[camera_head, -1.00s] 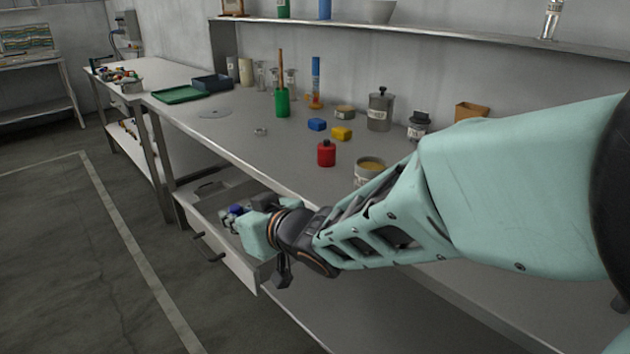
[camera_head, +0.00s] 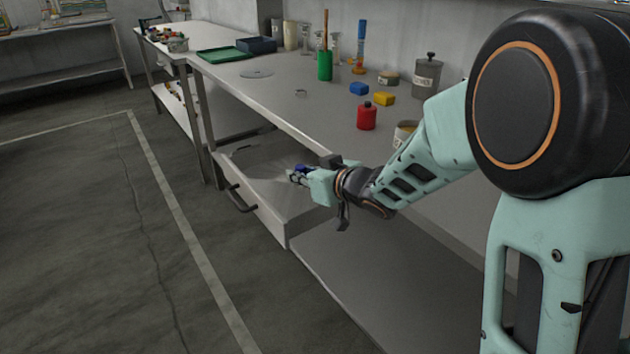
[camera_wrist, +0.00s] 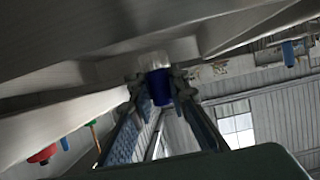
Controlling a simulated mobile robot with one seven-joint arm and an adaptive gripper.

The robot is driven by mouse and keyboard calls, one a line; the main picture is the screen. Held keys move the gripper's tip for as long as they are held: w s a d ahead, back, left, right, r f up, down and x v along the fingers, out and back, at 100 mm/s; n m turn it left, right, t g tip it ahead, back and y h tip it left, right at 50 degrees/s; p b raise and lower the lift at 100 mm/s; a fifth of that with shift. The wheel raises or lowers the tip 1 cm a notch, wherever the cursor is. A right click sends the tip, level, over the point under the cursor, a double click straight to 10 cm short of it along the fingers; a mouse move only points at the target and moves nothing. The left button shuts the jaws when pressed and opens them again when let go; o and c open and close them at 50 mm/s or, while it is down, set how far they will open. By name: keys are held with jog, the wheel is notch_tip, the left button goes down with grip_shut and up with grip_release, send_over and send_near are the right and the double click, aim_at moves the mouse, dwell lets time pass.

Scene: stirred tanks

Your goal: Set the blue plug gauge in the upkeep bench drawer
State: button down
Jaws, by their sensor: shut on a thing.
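The blue plug gauge (camera_wrist: 159,88) is held between the fingertips of my gripper (camera_wrist: 158,78) in the wrist view; its far end looks pale. My gripper is at the drawer's right side, around rim height; I cannot tell whether the gauge touches the drawer.
On the bench top (camera_head: 275,105) stand a red bottle (camera_head: 366,117), a blue block (camera_head: 359,89), a yellow block (camera_head: 383,98), a green cup (camera_head: 325,66) and a grey canister (camera_head: 427,75). The bench edge overhangs the drawer. The floor on the left is clear.

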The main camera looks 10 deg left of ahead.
aim_at(304, 199)
jog(key=shift+w+d+f, duration=0.15)
jog(key=shift+w+f, duration=0.5)
jog(key=shift+f, duration=0.25)
jog(key=shift+w+f+b, duration=0.15)
jog(key=shift+f+b, duration=0.65)
jog(key=shift+f, duration=0.8)
jog(key=shift+f, duration=0.15)
jog(key=c, duration=1.8)
grip_release()
jog(key=shift+c, duration=0.2)
